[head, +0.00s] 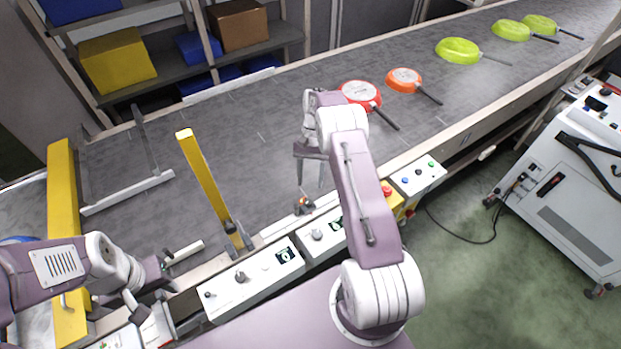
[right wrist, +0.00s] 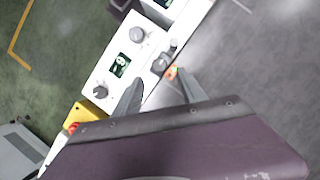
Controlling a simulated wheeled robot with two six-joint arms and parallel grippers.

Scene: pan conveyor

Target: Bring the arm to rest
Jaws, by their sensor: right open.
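My right arm reaches up over the conveyor's near edge in the head view. Its right gripper (head: 309,186) points down, with its two fingers apart and nothing between them. In the right wrist view the same gripper (right wrist: 158,76) shows both fingers spread above the conveyor edge and a control box. My left gripper (head: 166,268) is at the lower left, low near the conveyor's near edge; its fingers are too unclear to tell their state. A red pan (head: 360,93) and an orange pan (head: 404,78) lie on the belt beyond my right gripper.
Several yellow-green pans, including one (head: 458,50), lie farther along the grey conveyor (head: 260,130). A yellow bar (head: 205,180) crosses the belt at left. Control boxes (head: 255,277) line the near edge. A white machine (head: 570,190) stands at right; shelves stand behind.

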